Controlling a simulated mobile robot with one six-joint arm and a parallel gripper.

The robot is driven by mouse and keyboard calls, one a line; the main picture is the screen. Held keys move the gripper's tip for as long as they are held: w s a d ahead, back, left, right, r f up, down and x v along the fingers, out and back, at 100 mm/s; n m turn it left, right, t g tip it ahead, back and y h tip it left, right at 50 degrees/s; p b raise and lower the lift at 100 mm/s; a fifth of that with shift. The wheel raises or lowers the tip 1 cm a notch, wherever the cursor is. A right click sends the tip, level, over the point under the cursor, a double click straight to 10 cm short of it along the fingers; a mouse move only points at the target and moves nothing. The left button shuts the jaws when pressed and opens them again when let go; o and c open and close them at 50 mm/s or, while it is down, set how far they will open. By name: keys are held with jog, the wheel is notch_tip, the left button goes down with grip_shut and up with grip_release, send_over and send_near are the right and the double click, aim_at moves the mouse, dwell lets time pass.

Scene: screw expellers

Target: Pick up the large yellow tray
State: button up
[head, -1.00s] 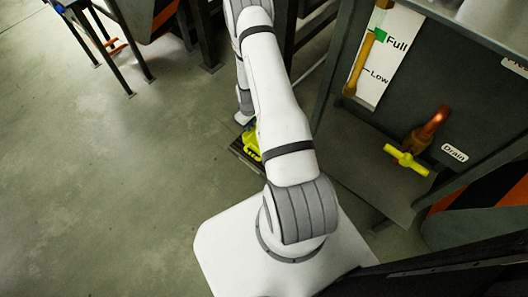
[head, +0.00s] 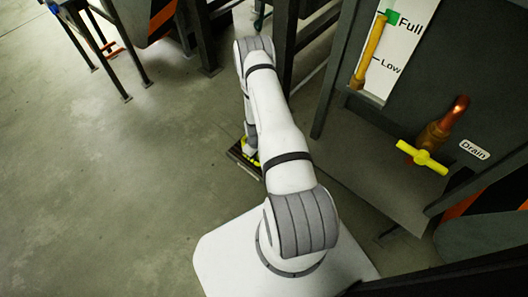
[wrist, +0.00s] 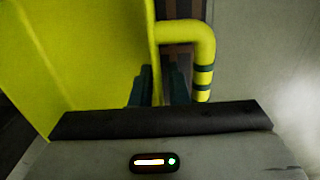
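The large yellow tray (wrist: 85,55) fills the left of the wrist view as a tall yellow wall. A bent yellow tube with dark bands (wrist: 205,50), like a handle, stands right of that wall. My gripper (wrist: 160,88) has its two dark fingers apart, with a narrow gap between them. The tray's wall edge runs down at this gap; I cannot tell if the fingers touch it. In the head view only a little yellow (head: 249,146) shows beside my arm, low near the floor. My gripper is hidden there.
A dark flat base (head: 236,155) lies under the yellow part. A dark machine with a yellow drain valve (head: 422,157) stands close on the right, with dark posts (head: 285,45) behind my arm. The concrete floor on the left (head: 110,170) is clear.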

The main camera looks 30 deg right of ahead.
grip_shut()
dwell(0.4)
notch_tip(320, 180, up, 10)
jog(key=p, duration=0.4)
jog(key=shift+w+r, duration=0.1)
jog(key=w+a+r+m, duration=0.1)
jog(key=w+a+r, duration=0.15)
jog(key=r, duration=0.65)
jog(key=w+a+r+m, duration=0.15)
jog(key=w+r, duration=0.25)
jog(key=r, duration=0.4)
jog(key=s+a+r+p, duration=0.1)
jog(key=a+r+p, duration=0.2)
jog(key=r+p, duration=0.7)
jog(key=s+a+r+m+p, duration=0.1)
jog(key=s+a+r+p, duration=0.1)
jog(key=r+p, duration=0.8)
jog(key=s+a+r+p, duration=0.1)
jog(key=a+r+p, duration=0.3)
jog(key=r+p, duration=0.6)
notch_tip(320, 180, up, 11)
jog(key=shift+s+r, duration=0.15)
jog(key=shift+s, duration=0.1)
jog(key=shift+m, duration=0.25)
